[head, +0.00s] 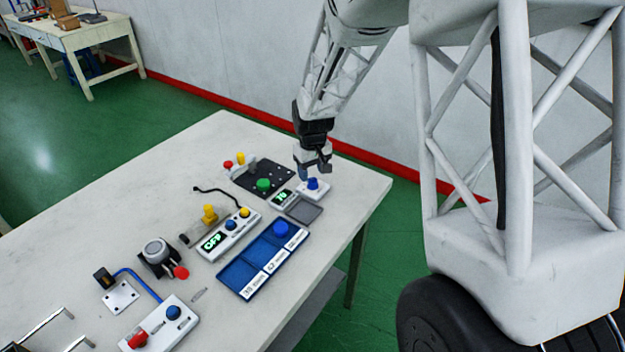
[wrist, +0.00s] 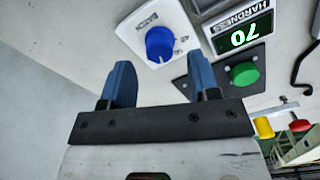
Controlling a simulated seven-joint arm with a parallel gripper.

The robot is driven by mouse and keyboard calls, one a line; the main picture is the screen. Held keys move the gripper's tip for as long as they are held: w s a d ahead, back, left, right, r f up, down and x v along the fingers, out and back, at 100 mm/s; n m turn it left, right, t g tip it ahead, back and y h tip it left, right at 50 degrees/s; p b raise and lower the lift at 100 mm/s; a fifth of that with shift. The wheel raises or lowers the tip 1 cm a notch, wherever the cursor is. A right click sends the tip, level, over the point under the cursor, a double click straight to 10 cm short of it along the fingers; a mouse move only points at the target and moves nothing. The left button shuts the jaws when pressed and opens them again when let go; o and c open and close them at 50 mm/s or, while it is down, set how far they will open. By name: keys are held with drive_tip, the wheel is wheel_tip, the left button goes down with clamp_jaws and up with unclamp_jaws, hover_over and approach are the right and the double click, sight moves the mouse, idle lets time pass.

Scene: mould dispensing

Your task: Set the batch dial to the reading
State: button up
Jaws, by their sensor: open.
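The batch dial is a blue knob (wrist: 160,43) on a white plate (wrist: 135,32) marked BATCH, with small numbers at its edge. In the head view the blue knob (head: 313,184) is at the far right of the table. I cannot tell which mark it points to. The hardness display (wrist: 243,32) appears upside down in the wrist view and reads 70 in green; it also shows in the head view (head: 283,198). My gripper (wrist: 161,75) is open and empty, its blue fingers apart, with the knob ahead between their lines. In the head view my gripper (head: 314,170) is just above the knob.
A green button (wrist: 243,74) on a black plate is close beside the dial. A blue tray (head: 235,277) with labelled compartments, an OFF-reading box (head: 215,254) with blue and yellow knobs, and a grey pad (head: 304,210) are nearby. The table's right edge is close.

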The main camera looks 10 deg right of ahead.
sight(313, 179)
drive_tip(key=shift+f, duration=1.75)
drive_tip(key=shift+c, duration=0.5)
drive_tip(key=c, duration=0.8)
drive_tip(key=m, duration=0.4)
drive_tip(key=shift+m, duration=2)
